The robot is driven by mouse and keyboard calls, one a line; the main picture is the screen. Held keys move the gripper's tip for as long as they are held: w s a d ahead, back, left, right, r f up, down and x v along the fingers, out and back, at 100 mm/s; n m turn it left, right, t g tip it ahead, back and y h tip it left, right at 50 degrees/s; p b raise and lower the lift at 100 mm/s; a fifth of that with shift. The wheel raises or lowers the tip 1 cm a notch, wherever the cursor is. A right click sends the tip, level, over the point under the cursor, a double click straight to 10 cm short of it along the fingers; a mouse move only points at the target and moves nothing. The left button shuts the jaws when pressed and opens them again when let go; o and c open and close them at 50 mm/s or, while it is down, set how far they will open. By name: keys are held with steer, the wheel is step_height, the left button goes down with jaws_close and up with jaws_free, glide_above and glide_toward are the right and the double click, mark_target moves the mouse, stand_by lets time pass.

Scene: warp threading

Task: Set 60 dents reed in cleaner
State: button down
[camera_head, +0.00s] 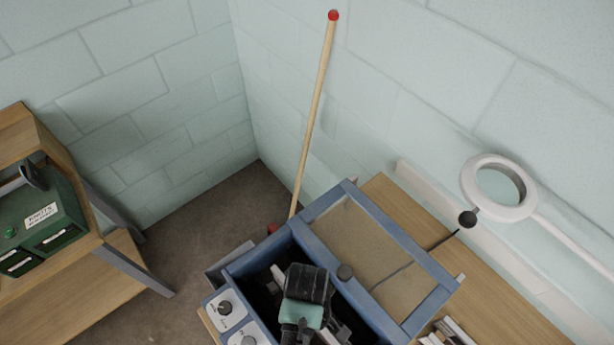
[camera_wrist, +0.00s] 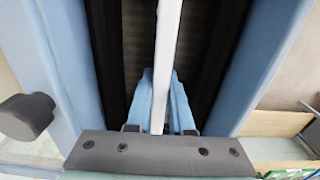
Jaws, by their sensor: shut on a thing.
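The cleaner is a blue open-topped box (camera_head: 225,270) with knobs on its front, in the lower middle of the head view. A reed (camera_wrist: 168,40), a long pale strip, runs lengthwise in the wrist view between dark-lined walls of the cleaner. My gripper (camera_wrist: 160,78) is shut on it with light-blue fingers. In the head view my wrist is over the opening and hides the fingertips. Pale ends (camera_head: 278,276) that look like the reed show beside it, in or just over the opening. I cannot tell whether the reed touches the bottom.
The cleaner's framed lid (camera_head: 360,250) is on the right of the opening. A ring magnifier (camera_head: 500,188) stands over the wooden bench (camera_head: 480,285). Several pale strips (camera_head: 447,333) lie at lower right. A shelf with a green drawer box (camera_head: 40,225) is at left. A pole (camera_head: 313,115) leans on the wall.

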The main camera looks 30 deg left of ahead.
steer(key=shift+f+b, duration=0.3)
steer(key=shift+f, duration=0.15)
stand_by(0.4)
steer(key=c, duration=0.7)
jaws_free()
step_height(320, 180, up, 13)
steer(key=shift+r, duration=0.1)
